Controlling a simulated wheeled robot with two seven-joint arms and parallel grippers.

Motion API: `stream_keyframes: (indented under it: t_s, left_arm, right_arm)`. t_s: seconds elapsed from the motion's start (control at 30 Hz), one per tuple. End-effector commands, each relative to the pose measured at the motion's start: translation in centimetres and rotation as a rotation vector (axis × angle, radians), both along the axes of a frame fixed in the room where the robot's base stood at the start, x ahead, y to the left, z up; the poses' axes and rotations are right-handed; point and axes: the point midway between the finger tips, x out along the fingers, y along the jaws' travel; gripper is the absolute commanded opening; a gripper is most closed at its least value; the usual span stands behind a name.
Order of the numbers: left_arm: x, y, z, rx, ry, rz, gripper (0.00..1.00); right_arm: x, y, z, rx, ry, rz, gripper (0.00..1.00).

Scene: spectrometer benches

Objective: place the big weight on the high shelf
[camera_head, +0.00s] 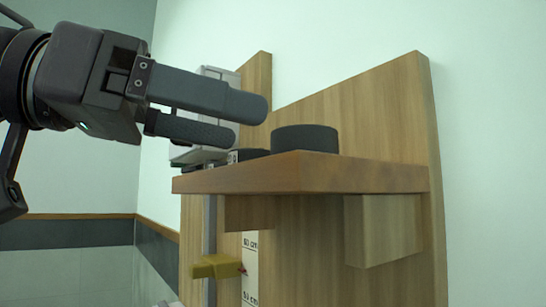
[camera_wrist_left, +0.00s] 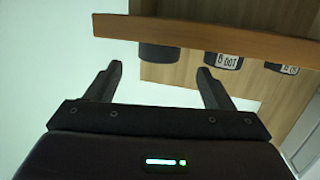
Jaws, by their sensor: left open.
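The biggest weight (camera_head: 305,138), a plain black disc, stands flat on the high shelf (camera_head: 300,172) near its front edge. In the wrist view it appears as the dark disc at the left (camera_wrist_left: 160,52), upside down against the shelf (camera_wrist_left: 200,33). My left gripper (camera_head: 252,122) reaches in from the left, its two dark fingers just left of and slightly above the weight. It also shows in the wrist view (camera_wrist_left: 160,82), open with nothing between its fingers, the weight apart beyond the fingertips. My right gripper is not in view.
A smaller black weight (camera_head: 248,155) with a white label sits left of the big one; in the wrist view its label (camera_wrist_left: 228,61) seems to read 100. A third dark weight (camera_wrist_left: 282,68) stands farther along. A yellow slider (camera_head: 217,267) and scale (camera_head: 250,265) are below the shelf.

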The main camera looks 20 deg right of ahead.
Motion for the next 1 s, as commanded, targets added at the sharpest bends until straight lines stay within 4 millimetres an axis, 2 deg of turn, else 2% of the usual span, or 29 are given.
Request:
stream_keyframes:
  t_s: [0.1, 0.3, 1.0]
  left_arm:
    - [-0.3, 2.4, 0.1, -0.003, -0.001, 0.003, 0.75]
    - [-0.5, 4.4, 0.6, 0.0, 0.001, 0.001, 0.75]
    - [-0.5, 4.8, 0.7, 0.0, 0.0, 0.0, 0.75]
  right_arm:
    - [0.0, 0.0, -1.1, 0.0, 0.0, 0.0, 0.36]
    - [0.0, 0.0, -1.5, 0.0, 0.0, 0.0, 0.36]
    - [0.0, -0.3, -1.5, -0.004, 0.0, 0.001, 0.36]
